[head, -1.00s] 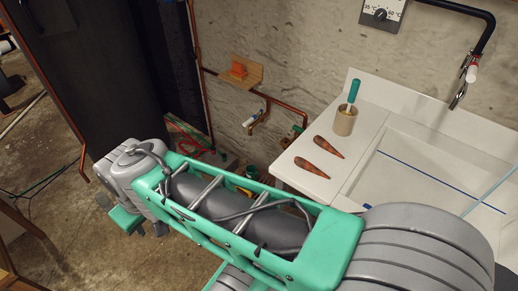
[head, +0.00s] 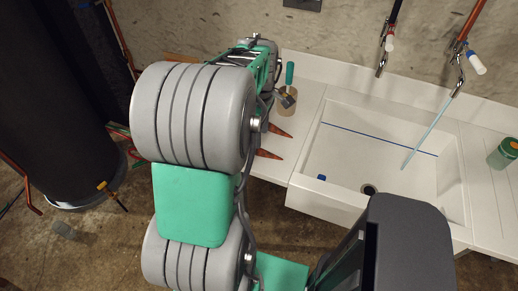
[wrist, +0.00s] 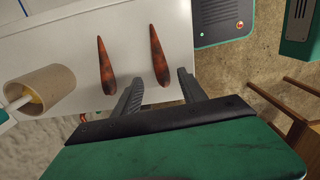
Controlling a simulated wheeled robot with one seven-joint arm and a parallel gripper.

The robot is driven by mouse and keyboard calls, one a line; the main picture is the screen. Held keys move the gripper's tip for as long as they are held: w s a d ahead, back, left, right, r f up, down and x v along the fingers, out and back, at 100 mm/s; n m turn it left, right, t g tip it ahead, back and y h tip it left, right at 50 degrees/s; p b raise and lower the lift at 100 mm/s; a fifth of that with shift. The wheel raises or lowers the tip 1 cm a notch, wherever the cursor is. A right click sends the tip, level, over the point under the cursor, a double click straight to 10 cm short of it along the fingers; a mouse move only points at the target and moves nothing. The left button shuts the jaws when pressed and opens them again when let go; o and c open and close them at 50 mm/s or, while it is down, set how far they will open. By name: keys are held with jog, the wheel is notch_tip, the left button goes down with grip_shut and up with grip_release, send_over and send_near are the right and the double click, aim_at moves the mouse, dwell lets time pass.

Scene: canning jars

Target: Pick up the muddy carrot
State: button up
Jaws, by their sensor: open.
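Two muddy, orange-brown carrots lie side by side on the white counter. In the wrist view, the right carrot (wrist: 160,55) points up the picture, and its wide end reaches between my open fingers. The left carrot (wrist: 107,65) lies just left of my left finger. My gripper (wrist: 160,78) is empty, and I cannot tell its height above the counter. In the head view, the tips of the far carrot (head: 280,132) and near carrot (head: 268,154) show beside my arm, which hides the rest of them and my gripper.
A tan cup (head: 287,106) with a teal-handled brush stands behind the carrots; it also shows in the wrist view (wrist: 50,85). The white sink (head: 340,140) lies to the right, with a tap stream and a blue object inside. A green jar (head: 503,154) stands at far right.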

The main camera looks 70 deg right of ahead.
aim_at(265, 153)
notch_tip(265, 153, down, 7)
jog(key=shift+w+r+p, duration=0.15)
jog(key=shift+p, duration=0.5)
jog(key=shift+c, duration=0.2)
jog(key=c, duration=1)
